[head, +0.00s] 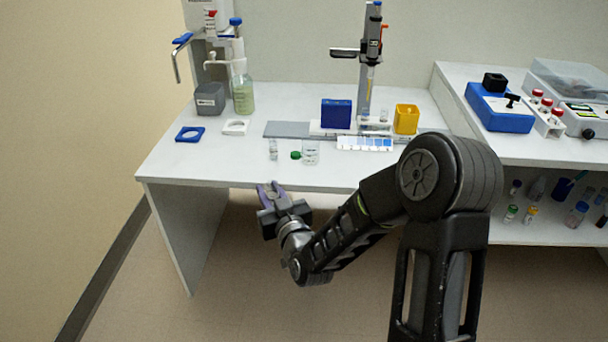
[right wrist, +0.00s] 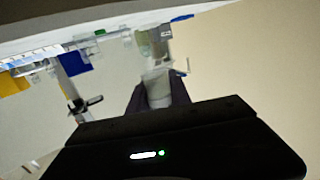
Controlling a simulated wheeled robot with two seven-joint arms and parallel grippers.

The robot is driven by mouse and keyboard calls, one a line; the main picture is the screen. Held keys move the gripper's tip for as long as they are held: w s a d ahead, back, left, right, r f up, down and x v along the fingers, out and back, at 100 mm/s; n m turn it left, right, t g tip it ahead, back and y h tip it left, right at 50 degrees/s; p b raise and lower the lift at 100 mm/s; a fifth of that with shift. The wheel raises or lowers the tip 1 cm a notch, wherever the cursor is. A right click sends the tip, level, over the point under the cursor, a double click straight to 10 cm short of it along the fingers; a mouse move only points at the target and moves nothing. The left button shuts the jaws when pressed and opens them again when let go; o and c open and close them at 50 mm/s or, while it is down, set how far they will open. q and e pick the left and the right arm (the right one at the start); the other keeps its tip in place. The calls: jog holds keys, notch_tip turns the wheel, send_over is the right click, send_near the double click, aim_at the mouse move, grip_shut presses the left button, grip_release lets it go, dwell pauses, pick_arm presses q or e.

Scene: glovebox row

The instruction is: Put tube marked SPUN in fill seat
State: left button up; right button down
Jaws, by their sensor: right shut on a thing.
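My right gripper (head: 270,190) is just off the front edge of the left bench, below its top in the picture. In the right wrist view its dark fingers are shut on a pale, whitish cylindrical thing (right wrist: 157,88). No marking on it can be read, so I cannot tell whether it is the tube marked SPUN. A small clear tube (head: 273,150) stands on the bench beyond the gripper, apart from it. A white square holder (head: 235,127) and a blue square holder (head: 190,134) lie at the left; I cannot tell which place is the fill seat. My left gripper is not in view.
A green cap (head: 295,155) and a clear beaker (head: 311,152) are near the bench front. Behind are a blue box (head: 336,114), a yellow box (head: 406,119) and a tall stand (head: 370,70). A green-tinted bottle (head: 243,95) stands at the back left. The front-left bench top is clear.

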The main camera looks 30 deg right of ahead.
jog(key=d+f+m+h+b, duration=0.1)
jog(key=d+f+b, duration=0.1)
jog(key=d+b, duration=0.2)
jog(key=d+f+m+g+h+b, duration=0.1)
jog(key=d+f+h+b, duration=0.1)
jog(key=d, duration=0.8)
jog(key=d+f+m+h+b, duration=0.1)
jog(key=d+f+h+b, duration=0.1)
jog(key=d+f+b, duration=0.2)
jog(key=shift+w+d+f+m+b, duration=0.1)
jog(key=shift+w+d+m+b, duration=0.1)
jog(key=shift+d+b, duration=0.55)
jog(key=shift+w+d+f+m+b, duration=0.1)
jog(key=shift+w+d+b, duration=0.1)
jog(key=shift+d+b, duration=0.5)
jog(key=shift+s+d+g, duration=0.1)
jog(key=shift+d+g, duration=0.2)
jog(key=shift+d, duration=0.25)
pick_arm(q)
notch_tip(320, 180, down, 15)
pick_arm(e)
jog(key=shift+r, duration=0.1)
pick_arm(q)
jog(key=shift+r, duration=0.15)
